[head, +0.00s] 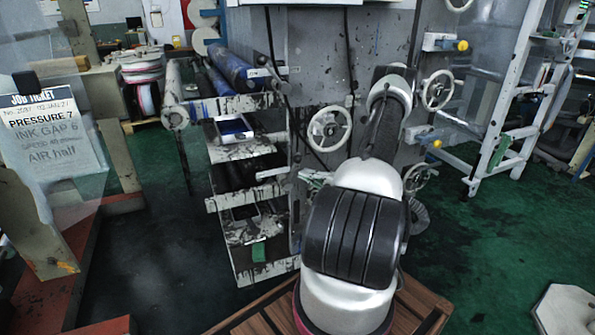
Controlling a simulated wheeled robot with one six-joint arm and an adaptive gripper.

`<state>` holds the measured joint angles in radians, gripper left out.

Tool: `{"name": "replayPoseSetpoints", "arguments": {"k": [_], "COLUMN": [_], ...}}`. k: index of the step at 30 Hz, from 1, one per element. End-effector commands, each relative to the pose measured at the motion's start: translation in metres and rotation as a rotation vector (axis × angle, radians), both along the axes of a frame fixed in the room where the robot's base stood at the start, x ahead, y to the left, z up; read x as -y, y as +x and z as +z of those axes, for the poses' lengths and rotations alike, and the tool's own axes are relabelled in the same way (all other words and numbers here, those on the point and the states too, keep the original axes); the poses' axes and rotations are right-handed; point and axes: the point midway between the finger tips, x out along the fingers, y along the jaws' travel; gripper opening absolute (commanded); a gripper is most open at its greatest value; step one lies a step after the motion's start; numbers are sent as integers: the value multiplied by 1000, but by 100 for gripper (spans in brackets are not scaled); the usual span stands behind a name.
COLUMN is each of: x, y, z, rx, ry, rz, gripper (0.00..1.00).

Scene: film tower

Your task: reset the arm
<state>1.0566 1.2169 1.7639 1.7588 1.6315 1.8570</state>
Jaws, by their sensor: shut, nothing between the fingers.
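My arm (352,235) rises from the bottom centre of the head view, with white rounded housings and a black ribbed joint. A dark link (384,130) runs up from it to another white housing (390,92) in front of the grey machine. My gripper's fingers cannot be made out; the far end of the arm is hidden behind its own links or blends with the dark parts there. I see nothing held.
The grey press (320,60) with handwheels (329,129) stands close behind the arm. Ink-stained shelves (240,200) and blue rollers (228,70) are to its left. A job ticket (50,135) shows at far left. A white frame (510,100) stands right; green floor (490,250) is open there.

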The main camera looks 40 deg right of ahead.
Motion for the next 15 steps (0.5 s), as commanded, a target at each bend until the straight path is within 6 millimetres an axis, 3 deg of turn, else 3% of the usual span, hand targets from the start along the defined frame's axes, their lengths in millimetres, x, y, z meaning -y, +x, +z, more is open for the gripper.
{"name": "replayPoseSetpoints", "arguments": {"k": [4, 15], "x": [3, 3], "y": [-9, -10], "z": [-1, -1], "rx": [1, 0], "ry": [0, 0], "rz": [-1, 0], "gripper": [0, 0]}}
